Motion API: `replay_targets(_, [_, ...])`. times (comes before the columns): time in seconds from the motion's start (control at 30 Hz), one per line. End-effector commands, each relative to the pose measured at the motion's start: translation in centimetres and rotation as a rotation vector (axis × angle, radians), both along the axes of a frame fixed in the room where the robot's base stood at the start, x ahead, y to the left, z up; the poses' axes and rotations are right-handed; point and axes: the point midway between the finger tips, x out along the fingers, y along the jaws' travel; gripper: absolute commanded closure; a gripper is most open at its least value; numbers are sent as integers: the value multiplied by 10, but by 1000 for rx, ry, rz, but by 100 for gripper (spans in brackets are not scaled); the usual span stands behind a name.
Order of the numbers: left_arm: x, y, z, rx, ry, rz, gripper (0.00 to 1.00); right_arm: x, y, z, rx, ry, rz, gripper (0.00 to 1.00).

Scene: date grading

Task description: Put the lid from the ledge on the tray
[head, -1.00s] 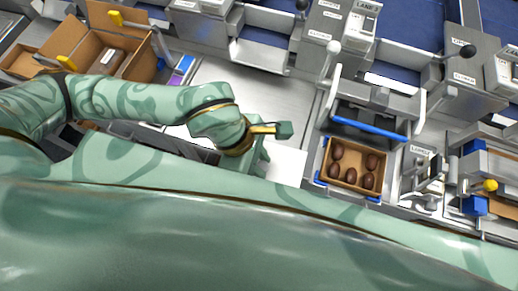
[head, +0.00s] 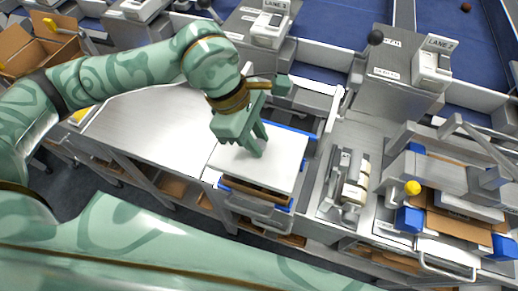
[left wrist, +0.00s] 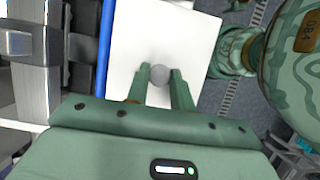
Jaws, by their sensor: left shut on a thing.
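My left gripper (head: 255,148) is shut on the round grey knob (left wrist: 160,75) of the lid. The lid (head: 285,165) is a flat white square plate; it also fills the upper middle of the left wrist view (left wrist: 185,30). The lid lies over the tray (head: 258,193), whose brown edge shows below the lid's near side. The tray's dates are hidden under the lid. I cannot tell whether the lid touches the tray rim. My right gripper is not in view.
The blue holder (head: 285,207) surrounds the tray. The bare steel ledge (head: 150,120) is clear to the left. A label roll unit (head: 350,185) stands close on the right, with a yellow-knobbed press (head: 413,188) beyond. Grey lane posts stand behind.

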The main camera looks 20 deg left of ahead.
Motion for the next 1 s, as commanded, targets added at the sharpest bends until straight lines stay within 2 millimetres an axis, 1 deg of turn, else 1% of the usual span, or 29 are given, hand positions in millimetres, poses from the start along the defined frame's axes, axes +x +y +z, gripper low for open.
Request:
replay_targets(0.17, [3,2,0,-4,1,-1,98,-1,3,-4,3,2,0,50])
replay_targets(0.33, [3,2,-6,-5,2,-2,98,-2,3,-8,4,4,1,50])
replay_targets(0.47, [3,2,-17,-4,3,-2,98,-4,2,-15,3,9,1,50])
replay_targets(0.8, [3,2,-55,-4,3,-2,98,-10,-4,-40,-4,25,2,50])
replay_targets(1.0, [3,2,-63,-4,1,-1,98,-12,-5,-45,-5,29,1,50])
